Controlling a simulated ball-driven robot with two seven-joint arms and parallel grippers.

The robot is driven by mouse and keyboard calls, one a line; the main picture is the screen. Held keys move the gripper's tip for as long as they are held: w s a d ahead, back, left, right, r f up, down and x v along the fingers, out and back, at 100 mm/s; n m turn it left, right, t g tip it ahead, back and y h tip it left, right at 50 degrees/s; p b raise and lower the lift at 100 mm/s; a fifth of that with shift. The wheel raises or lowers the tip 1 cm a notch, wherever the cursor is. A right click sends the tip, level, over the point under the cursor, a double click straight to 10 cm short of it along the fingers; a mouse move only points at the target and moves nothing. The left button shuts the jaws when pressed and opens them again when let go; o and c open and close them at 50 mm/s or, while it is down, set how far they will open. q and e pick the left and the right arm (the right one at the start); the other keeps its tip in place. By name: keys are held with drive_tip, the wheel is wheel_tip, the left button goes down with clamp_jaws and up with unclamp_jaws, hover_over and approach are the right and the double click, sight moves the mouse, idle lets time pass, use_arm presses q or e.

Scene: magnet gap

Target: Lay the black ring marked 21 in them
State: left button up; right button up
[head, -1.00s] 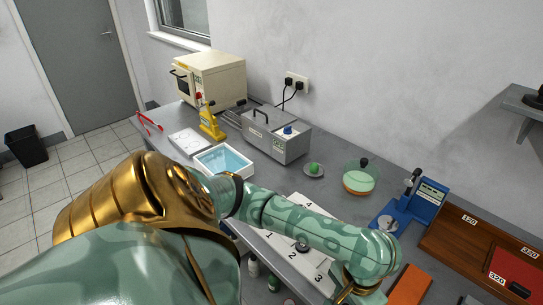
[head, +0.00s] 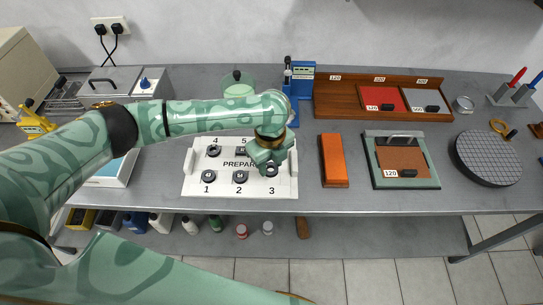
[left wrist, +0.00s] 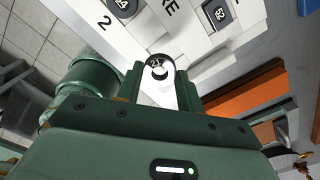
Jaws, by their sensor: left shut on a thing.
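The black ring marked 21 (left wrist: 157,62) sits between the fingertips of my left gripper (left wrist: 158,88) in the left wrist view. The gripper is shut on it. In the head view my left gripper (head: 268,158) points down over the right end of the white board (head: 190,190) lettered PREPARE, by place 3. Whether the ring is resting on the board or just lifted, I cannot tell. Other dark pieces stand on the board, such as those at place 1 (head: 209,176) and place 2 (head: 240,176). My right gripper is not in view.
Right of the board lie an orange-brown block (head: 334,160), a green-framed plate (head: 402,182) and a round dark gridded plate (head: 487,158). A blue device (head: 302,78) and a wooden rack (head: 345,100) stand behind. Bottles stand on a lower shelf. The front right bench is mostly clear.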

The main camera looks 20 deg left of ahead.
use_arm(q)
drive_tip(key=shift+w+d+r+m, duration=0.15)
drive_tip(key=shift+w+m, duration=0.3)
drive_tip(key=shift+m, duration=0.35)
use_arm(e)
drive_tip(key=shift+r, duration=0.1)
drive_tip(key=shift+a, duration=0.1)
use_arm(q)
drive_tip(key=shift+r+p, duration=0.1)
drive_tip(key=shift+p, duration=0.4)
drive_tip(key=shift+f+b, duration=1.4)
drive_tip(key=shift+f, duration=1.5)
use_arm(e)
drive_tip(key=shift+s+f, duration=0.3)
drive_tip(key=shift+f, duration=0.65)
use_arm(q)
drive_tip(key=shift+f, duration=0.15)
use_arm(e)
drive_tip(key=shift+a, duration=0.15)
use_arm(q)
drive_tip(key=o, duration=1)
drive_tip(key=c, duration=0.5)
